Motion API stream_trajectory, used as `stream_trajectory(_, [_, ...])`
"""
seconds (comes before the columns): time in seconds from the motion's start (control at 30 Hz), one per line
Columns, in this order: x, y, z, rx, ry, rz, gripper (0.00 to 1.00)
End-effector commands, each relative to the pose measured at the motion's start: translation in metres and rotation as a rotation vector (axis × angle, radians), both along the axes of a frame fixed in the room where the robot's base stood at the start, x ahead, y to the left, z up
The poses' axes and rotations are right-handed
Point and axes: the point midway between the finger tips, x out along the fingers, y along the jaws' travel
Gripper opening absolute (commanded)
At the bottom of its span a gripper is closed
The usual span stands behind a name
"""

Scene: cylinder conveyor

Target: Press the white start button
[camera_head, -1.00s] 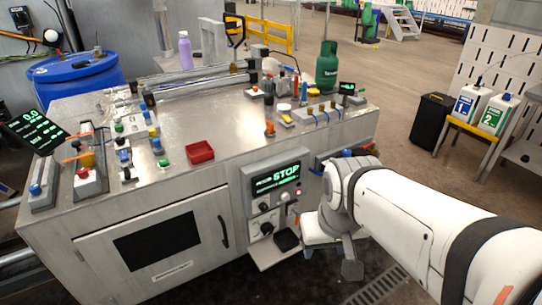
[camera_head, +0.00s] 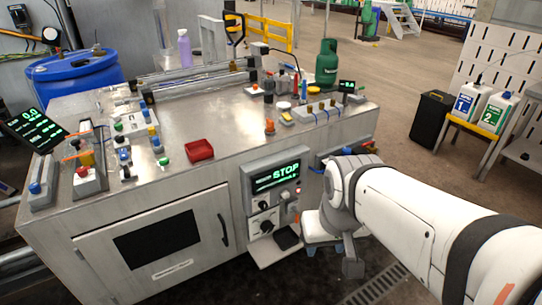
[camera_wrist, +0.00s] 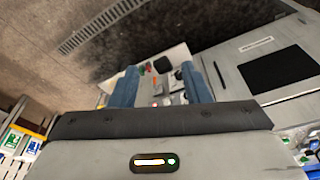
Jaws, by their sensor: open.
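The control panel (camera_head: 249,181) is on the front of the steel machine, with a green-lit STOP display (camera_head: 276,177), black knobs and a small red light. A small pale round button (camera_head: 285,196) sits below the display; I cannot tell for certain that it is the white start button. In the wrist view, my gripper (camera_wrist: 162,82) is open and empty, with its two blue fingers apart. The panel's controls (camera_wrist: 160,88) show between and beyond the fingers, too small to tell apart. In the head view my arm hides most of the gripper, just right of the panel.
A shelf (camera_head: 277,252) juts out under the panel, close to my gripper. A cabinet door (camera_head: 150,238) is left of the panel. A red tray (camera_head: 200,150) and several small controls stand on the machine's top. A floor grate (camera_head: 375,286) lies below my arm.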

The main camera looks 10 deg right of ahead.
Motion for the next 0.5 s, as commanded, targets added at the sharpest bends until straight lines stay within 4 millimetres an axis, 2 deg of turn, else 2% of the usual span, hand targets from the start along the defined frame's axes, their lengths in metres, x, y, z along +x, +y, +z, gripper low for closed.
stream_trajectory(0.07, [0.0000,0.0000,0.0000,0.000,0.000,0.000,0.36])
stream_trajectory(0.5, [0.0000,0.0000,0.0000,0.000,0.000,0.000,0.00])
